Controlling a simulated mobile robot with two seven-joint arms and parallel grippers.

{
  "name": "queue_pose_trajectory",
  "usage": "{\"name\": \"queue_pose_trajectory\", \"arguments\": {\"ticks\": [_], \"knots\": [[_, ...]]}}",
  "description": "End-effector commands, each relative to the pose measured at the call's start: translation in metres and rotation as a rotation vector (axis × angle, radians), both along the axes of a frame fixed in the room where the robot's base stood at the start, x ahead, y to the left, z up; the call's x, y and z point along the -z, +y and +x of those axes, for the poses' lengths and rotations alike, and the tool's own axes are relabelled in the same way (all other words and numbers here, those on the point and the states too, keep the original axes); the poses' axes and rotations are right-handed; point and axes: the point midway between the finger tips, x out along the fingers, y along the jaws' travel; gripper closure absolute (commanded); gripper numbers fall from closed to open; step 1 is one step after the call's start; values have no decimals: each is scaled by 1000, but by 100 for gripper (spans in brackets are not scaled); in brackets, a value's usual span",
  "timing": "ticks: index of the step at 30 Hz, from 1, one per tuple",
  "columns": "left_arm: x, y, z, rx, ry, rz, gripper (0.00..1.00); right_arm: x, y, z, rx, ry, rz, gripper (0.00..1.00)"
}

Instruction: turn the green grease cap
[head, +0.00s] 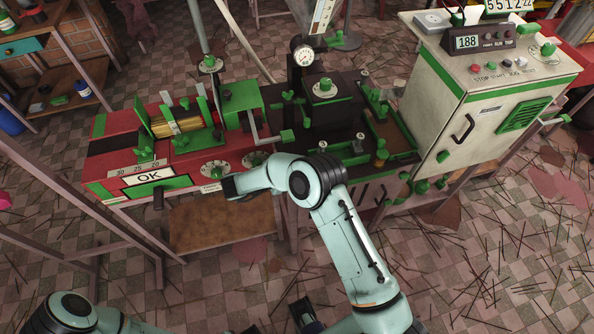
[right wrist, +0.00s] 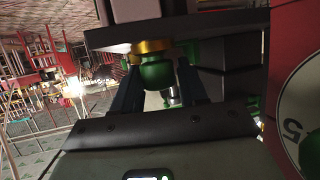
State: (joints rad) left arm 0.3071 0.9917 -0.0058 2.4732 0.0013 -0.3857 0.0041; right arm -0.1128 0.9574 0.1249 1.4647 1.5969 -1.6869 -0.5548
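In the right wrist view a round green cap (right wrist: 157,76) hangs under a gold ring (right wrist: 151,46), below a dark plate. The two dark fingers of my right gripper (right wrist: 158,85) stand on either side of the cap. I cannot tell whether they touch it. In the head view my right arm reaches to the front of the red and green extruder (head: 100,160), with its dark end beside the white dial (head: 215,168). The cap cannot be made out there. Only a part of my left arm shows at the lower left; its gripper is not clearly seen.
A red panel with a white dial (right wrist: 305,118) is close on the right of the wrist view. In the head view a cream control cabinet (head: 480,85) stands at the right. A brown board (head: 215,225) lies below the extruder. Thin sticks litter the tiled floor.

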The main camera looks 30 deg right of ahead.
Motion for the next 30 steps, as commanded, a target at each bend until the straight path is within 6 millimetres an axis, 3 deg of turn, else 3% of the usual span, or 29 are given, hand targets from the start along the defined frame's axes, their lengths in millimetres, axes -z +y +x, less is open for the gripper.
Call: {"name": "queue_pose_trajectory", "arguments": {"ticks": [8,21,30], "knots": [[0,0,0,0,0,0,57,-8,21,0,-4,-1,3,57],[-1,0,0,0,0,0,57,-43,105,-2,-2,-1,1,57],[-2,0,0,0,0,0,57,-51,123,-3,1,1,0,57]]}}
